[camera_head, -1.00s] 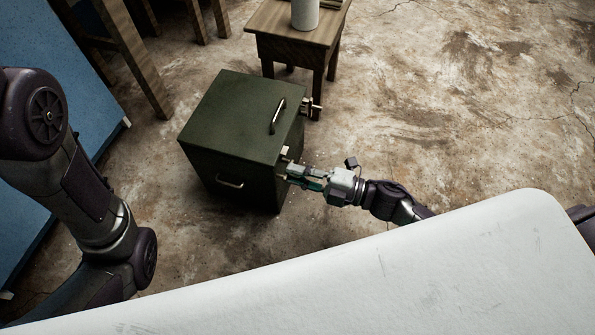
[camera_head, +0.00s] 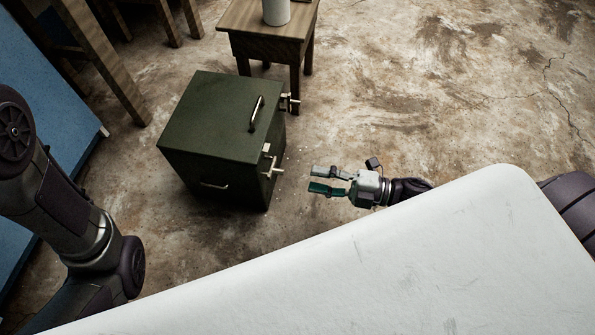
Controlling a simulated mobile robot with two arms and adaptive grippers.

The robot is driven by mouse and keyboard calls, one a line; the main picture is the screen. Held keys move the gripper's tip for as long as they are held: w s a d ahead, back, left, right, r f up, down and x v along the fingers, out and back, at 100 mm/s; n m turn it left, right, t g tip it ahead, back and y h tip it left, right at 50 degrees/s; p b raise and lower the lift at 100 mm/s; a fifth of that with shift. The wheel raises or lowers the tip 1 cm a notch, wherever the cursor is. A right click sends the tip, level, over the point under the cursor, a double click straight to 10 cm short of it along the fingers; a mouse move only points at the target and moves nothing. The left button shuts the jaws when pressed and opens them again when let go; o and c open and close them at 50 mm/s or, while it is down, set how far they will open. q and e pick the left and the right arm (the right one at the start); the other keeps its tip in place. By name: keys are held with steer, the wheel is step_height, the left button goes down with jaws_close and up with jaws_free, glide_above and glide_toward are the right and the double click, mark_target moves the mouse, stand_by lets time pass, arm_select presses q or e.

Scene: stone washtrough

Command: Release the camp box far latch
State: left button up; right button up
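The dark green camp box (camera_head: 205,120) stands on the floor left of centre, its lid closed, with a metal handle on top. The far latch (camera_head: 290,103) sticks out from the box's right side near the small table. The near latch (camera_head: 270,166) is on the same side, closer to me, its metal lever pointing out to the right. My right gripper (camera_head: 315,180) is open and empty, apart from the box and to the right of the near latch. My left arm shows at the left edge; its gripper is out of view.
A small wooden table (camera_head: 270,46) with a white cylinder (camera_head: 276,11) stands just behind the box. Wooden legs (camera_head: 105,60) and a blue panel (camera_head: 45,130) are at the left. Bare floor lies open to the right of the box.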

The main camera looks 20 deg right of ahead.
steer(key=shift+v, duration=1.45)
steer(key=shift+r, duration=0.1)
